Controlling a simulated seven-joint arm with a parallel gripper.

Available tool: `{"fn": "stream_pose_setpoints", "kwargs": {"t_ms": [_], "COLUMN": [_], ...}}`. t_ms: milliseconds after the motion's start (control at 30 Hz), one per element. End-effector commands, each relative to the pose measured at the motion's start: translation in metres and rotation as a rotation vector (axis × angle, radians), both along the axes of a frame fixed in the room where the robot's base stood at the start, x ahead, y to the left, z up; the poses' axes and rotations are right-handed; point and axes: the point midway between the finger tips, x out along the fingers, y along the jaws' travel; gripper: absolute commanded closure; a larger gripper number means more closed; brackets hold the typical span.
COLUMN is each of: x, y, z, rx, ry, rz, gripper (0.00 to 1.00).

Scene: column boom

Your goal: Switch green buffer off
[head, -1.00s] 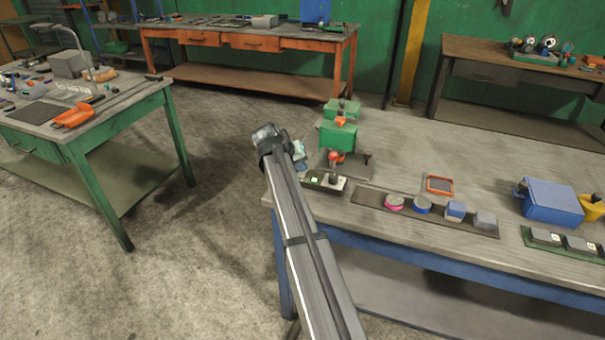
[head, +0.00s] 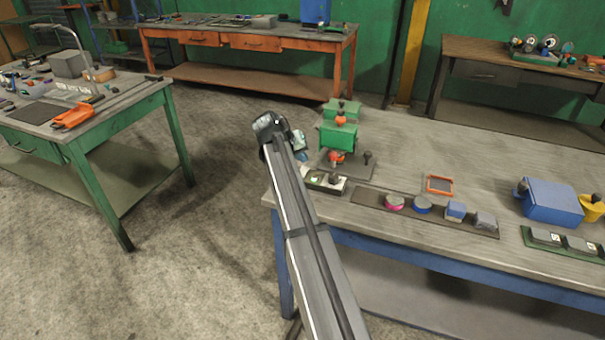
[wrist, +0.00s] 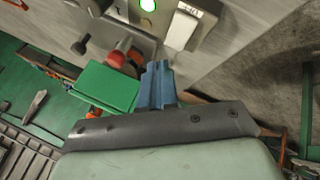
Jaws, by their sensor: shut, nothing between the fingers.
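The green buffer (head: 338,137) stands at the near left corner of the right-hand workbench, with red parts and a dark base plate. A low switch box (head: 325,181) with a pale plate sits in front of it at the bench edge. In the wrist view a lit green lamp (wrist: 147,5) and a white labelled piece (wrist: 182,29) show at the top, and the buffer's green body (wrist: 106,87) is left of the fingers. My gripper (wrist: 157,68) is shut and empty, its blue fingers just below the white piece; contact cannot be told. In the head view my arm partly hides it.
On the same bench a dark strip (head: 370,199) holds several small pots and blocks. An orange-framed tray (head: 440,185) and a blue box (head: 550,202) lie further right. A green-legged table (head: 140,105) stands at left, with open floor between.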

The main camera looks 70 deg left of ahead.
Motion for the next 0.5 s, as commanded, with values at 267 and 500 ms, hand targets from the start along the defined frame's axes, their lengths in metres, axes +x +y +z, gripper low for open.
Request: {"fn": "stream_pose_setpoints", "kwargs": {"t_ms": [267, 500], "x": [0.002, 0.003], "y": [0.003, 0.003], "z": [0.022, 0.029], "rx": [-0.001, -0.001], "ry": [0.000, 0.000], "rz": [0.000, 0.000], "gripper": [1.00, 1.00]}}
